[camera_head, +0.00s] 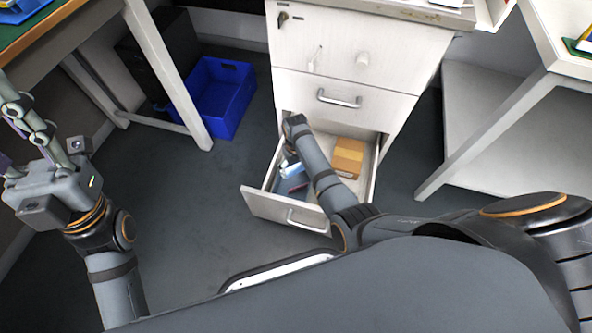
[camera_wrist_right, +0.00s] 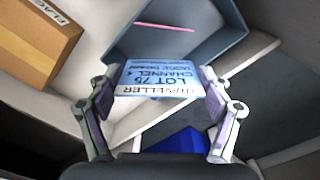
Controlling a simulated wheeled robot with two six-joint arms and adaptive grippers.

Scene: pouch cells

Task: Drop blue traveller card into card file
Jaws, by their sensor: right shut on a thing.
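My right gripper (camera_wrist_right: 160,98) is shut on the blue traveller card (camera_wrist_right: 160,77), gripping it by its two side edges. The card's printed text reads upside down in the right wrist view. It also shows as a pale blue patch in the head view (camera_head: 291,170), inside the open drawer. The card file, a blue-grey open box (camera_wrist_right: 228,42), lies just beyond the card, with a thin pink strip inside. The card overlaps the file's near side in the wrist view; I cannot tell whether they touch. My left gripper (camera_head: 17,136) is open and empty at the far left.
The open drawer (camera_head: 262,205) of a white cabinet holds a brown cardboard box (camera_head: 347,157), right of the card file. A blue crate (camera_head: 222,95) stands on the floor at the back left. A desk leg (camera_head: 165,70) stands left and a white bench right. The floor between is clear.

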